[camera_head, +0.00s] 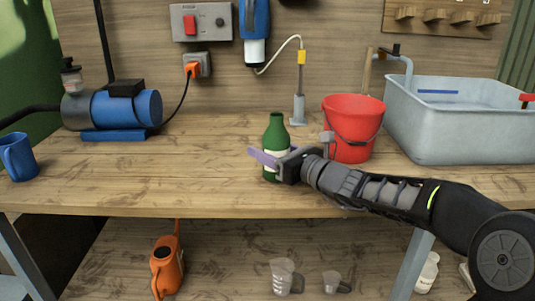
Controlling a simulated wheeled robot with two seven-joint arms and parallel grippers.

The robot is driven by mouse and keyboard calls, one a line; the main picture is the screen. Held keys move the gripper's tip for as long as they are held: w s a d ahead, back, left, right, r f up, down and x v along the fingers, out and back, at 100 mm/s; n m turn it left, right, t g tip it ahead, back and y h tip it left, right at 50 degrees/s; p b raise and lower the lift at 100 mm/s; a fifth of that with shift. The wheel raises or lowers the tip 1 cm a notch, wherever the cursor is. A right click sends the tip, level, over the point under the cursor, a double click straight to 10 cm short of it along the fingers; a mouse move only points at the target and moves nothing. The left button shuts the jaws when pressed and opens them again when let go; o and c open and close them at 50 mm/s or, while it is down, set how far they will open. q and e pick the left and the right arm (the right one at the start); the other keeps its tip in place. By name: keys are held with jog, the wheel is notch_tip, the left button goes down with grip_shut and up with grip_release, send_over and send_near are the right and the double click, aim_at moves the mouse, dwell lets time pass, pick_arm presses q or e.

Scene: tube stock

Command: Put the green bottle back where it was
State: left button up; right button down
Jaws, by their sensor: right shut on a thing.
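The green bottle (276,132) is upright over the middle of the wooden workbench, with a pale label low on its body. My right gripper (266,158) reaches in from the right and is shut on the bottle's lower body. Its purple finger crosses in front of the label and hides part of it. The bottle's base is at or just above the bench top; I cannot tell whether it touches. My left gripper is not in view.
A red bucket (352,117) stands just right of the bottle, beside a grey metal basin (462,130). A thin metal stand (298,108) is behind the bottle. A blue pump (127,108) and blue mug (18,157) are at left. The bench (205,150) left of the bottle is clear.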

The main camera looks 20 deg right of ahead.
dwell(0.3)
jog(key=shift+f, duration=0.15)
jog(key=c, duration=0.5)
grip_release()
jog(key=shift+r, duration=0.2)
jog(key=shift+s+d, duration=0.1)
jog(key=shift+s, duration=0.05)
jog(key=p+v, duration=0.1)
jog(key=v, duration=1)
jog(key=shift+s+d+p, duration=0.1)
jog(key=shift+s+p, duration=0.25)
jog(key=shift+p, duration=0.05)
